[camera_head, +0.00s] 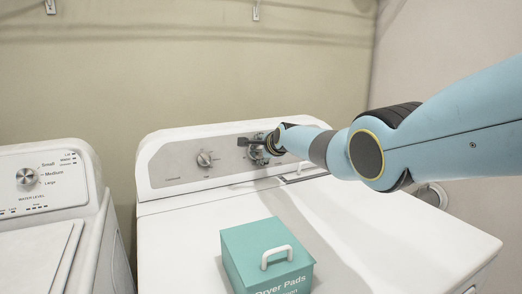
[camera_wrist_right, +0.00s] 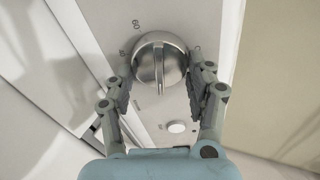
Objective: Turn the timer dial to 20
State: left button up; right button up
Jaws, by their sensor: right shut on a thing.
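The timer dial (camera_wrist_right: 159,58) is a round silver knob with a raised ridge, on the dryer's control panel (camera_head: 174,166). In the right wrist view its ridge runs nearly upright in the picture. A 60 mark shows up and left of it; other marks are partly hidden or too small to read. My right gripper (camera_wrist_right: 158,85) has a finger on each side of the dial and is shut on it. In the head view the gripper (camera_head: 262,148) covers the dial at the panel's right part. My left gripper is not in view.
A second knob (camera_head: 204,158) sits further left on the panel. A white button (camera_wrist_right: 176,127) is beside the timer dial. A teal dryer pads box (camera_head: 250,262) stands on the dryer top (camera_head: 170,232). A washer (camera_head: 88,190) stands at left.

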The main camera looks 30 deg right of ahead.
dwell(0.3)
jog(key=o, duration=1.1)
jog(key=shift+d, duration=0.1)
jog(key=shift+v, duration=6.05)
jog(key=shift+f, duration=0.1)
